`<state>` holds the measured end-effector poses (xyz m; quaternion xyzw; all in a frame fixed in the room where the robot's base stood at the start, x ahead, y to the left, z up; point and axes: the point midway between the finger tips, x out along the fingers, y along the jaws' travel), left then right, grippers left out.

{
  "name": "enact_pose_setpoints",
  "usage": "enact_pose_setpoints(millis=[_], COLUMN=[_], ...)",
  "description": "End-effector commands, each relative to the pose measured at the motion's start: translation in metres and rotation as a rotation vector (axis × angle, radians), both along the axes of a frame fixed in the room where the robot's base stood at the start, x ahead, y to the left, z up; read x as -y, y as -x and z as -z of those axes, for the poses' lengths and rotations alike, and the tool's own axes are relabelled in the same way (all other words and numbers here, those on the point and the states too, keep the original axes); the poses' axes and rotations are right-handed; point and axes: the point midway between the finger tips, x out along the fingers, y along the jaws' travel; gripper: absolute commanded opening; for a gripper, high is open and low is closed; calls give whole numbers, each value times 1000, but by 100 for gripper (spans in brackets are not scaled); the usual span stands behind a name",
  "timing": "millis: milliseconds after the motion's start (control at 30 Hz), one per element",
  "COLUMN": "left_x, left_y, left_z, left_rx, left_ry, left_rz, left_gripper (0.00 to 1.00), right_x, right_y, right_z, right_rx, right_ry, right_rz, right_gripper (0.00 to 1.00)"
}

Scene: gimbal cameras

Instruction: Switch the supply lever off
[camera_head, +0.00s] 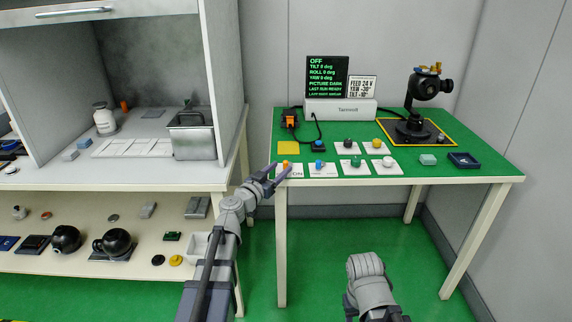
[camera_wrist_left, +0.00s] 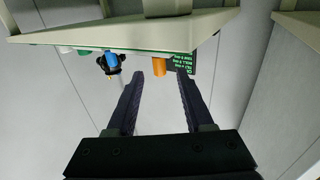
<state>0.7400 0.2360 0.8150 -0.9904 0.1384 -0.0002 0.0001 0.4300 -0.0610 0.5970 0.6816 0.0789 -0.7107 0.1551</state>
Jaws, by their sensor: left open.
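A small orange upright piece (camera_head: 285,165) stands on a white card with partly hidden lettering at the green table's front left corner. An orange and black cabled device (camera_head: 291,118) sits farther back. I cannot tell for certain which bears the supply lever. My left gripper (camera_head: 276,176) is open at the table's front left corner, close to the front orange piece. In the left wrist view, which looks upside down, an orange cylinder (camera_wrist_left: 159,66) shows just beyond the gap between the open fingers (camera_wrist_left: 160,82), apart from them.
A Twinmoll box (camera_head: 339,109) stands behind, with a dark display (camera_head: 327,77) reading OFF. Several coloured knobs on white cards, including a blue one (camera_head: 319,162), stand to the right. A black gimbal camera (camera_head: 428,85) stands at the back right. A shelf bench (camera_head: 110,178) is on the left.

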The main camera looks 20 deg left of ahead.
Motion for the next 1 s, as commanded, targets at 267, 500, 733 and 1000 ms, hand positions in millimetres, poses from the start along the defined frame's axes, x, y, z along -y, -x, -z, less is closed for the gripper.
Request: enact_pose_setpoints(millis=[267, 500, 733, 1000], left_x=[11, 12, 12, 12], left_y=[-39, -41, -41, -41], left_z=[0, 0, 0, 0], left_rx=[0, 0, 0, 0], left_ry=[0, 0, 0, 0], left_rz=[1, 0, 0, 1], left_gripper=[52, 52, 32, 1], right_x=[0, 0, 0, 0], right_y=[0, 0, 0, 0], right_z=[0, 0, 0, 0], right_rx=[0, 0, 0, 0], right_ry=[0, 0, 0, 0], right_rz=[0, 0, 0, 0], right_gripper=[50, 50, 50, 50])
